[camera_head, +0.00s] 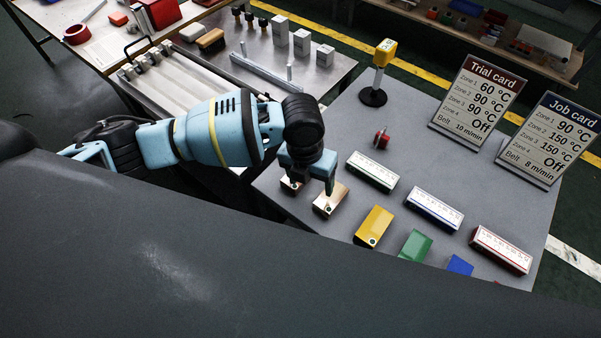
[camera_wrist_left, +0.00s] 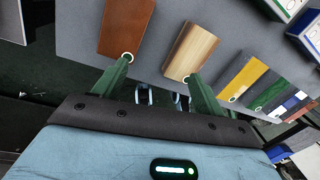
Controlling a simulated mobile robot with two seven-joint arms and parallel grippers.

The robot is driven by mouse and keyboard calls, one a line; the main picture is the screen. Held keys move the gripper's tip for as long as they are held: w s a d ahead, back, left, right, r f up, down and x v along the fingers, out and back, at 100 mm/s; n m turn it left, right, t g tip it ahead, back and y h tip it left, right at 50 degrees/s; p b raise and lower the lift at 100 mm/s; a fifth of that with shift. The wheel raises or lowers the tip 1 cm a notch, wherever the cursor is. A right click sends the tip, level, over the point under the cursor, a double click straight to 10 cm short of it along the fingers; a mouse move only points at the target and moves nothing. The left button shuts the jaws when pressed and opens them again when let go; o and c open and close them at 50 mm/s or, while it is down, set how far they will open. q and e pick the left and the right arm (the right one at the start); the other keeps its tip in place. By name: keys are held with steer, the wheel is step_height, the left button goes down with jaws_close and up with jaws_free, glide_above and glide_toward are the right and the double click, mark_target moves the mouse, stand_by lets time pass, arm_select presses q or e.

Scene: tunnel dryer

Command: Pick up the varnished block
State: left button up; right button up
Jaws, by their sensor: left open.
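The varnished block, a reddish-brown block (camera_wrist_left: 127,26) with a pale ring at its near end, shows at the upper left of the left wrist view. In the head view most of it is hidden behind my gripper. A pale wood block (camera_wrist_left: 191,50) lies to its right, with a gap between them; it also shows in the head view (camera_head: 329,202). My left gripper (camera_head: 309,186) is open, with nothing between its fingers. In the left wrist view (camera_wrist_left: 157,70), one fingertip overlaps the brown block's near end and the other the pale block's; contact cannot be told. My right gripper is not in view.
Yellow (camera_head: 374,226), green (camera_head: 415,245) and blue (camera_head: 460,265) blocks continue the row on the grey table (camera_head: 330,130). White-topped cases (camera_head: 434,209) lie behind them. A yellow-topped post (camera_head: 380,72), a red knob (camera_head: 382,139) and two card signs (camera_head: 478,95) stand farther back.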

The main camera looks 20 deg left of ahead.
arm_select(q)
steer(key=w+a+r+m, duration=0.1)
steer(key=w+a+r, duration=0.1)
steer(key=w+a+m+y, duration=0.1)
steer(key=w+a, duration=0.1)
steer(key=shift+r+m, duration=0.3)
steer(key=shift+r, duration=0.1)
steer(key=shift+f, duration=3.9)
steer(key=shift+c, duration=0.3)
steer(key=c, duration=1)
